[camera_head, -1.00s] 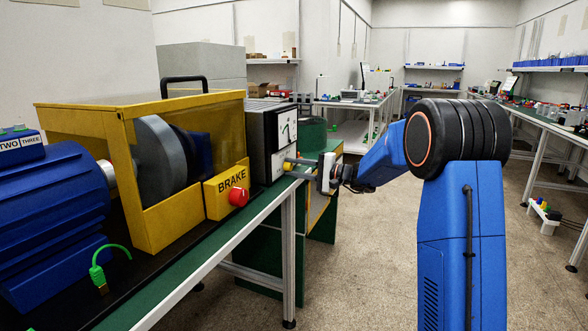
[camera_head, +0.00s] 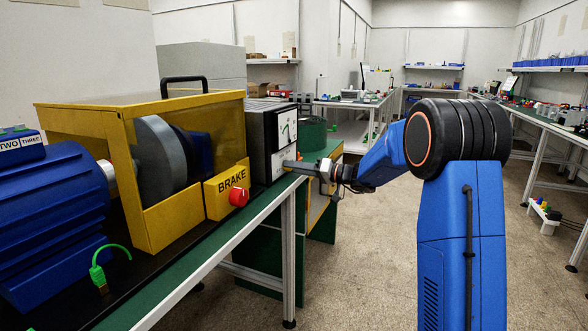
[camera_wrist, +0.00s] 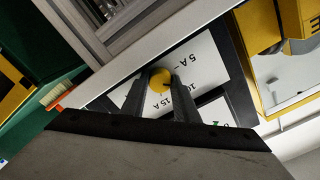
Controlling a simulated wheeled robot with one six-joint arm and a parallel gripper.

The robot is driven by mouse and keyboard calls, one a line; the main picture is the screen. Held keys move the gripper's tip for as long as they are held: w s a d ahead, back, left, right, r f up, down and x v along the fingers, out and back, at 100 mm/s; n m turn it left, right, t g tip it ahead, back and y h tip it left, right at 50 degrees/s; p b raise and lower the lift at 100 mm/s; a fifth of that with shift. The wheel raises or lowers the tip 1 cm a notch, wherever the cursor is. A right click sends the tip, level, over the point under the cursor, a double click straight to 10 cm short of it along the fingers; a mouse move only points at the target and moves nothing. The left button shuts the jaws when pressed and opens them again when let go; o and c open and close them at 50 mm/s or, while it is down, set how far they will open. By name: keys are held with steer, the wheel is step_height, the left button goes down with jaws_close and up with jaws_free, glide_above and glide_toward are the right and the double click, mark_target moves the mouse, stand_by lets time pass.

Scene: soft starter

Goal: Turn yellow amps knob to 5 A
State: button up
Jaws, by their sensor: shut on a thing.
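The yellow amps knob (camera_wrist: 160,80) shows in the wrist view on a white panel (camera_wrist: 205,62) with a dark border. The labels "5 A", "10" and "15 A" are printed beside it. My gripper (camera_wrist: 160,88) has its two dark fingers on either side of the knob, shut on it. The fingers hide part of the knob and panel; a dark mark shows on the knob, but its exact setting is unclear. In the head view my gripper (camera_head: 300,166) reaches the front of the grey soft starter box (camera_head: 272,140); the knob is not clear there.
The yellow brake guard (camera_head: 160,215) with a red button (camera_head: 238,196) stands left of the box, beside a blue motor (camera_head: 50,220). The bench edge (camera_head: 225,250) runs below. The floor (camera_head: 350,280) in front is clear.

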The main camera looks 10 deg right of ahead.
steer(key=n, duration=0.4)
steer(key=shift+f+n, duration=0.2)
steer(key=shift+n, duration=1.9)
steer(key=o, duration=1.1)
steer(key=shift+c, duration=0.2)
steer(key=shift+r, duration=0.1)
steer(key=shift+s+d, duration=0.1)
steer(key=shift+d, duration=0.05)
steer(key=v, duration=1.7)
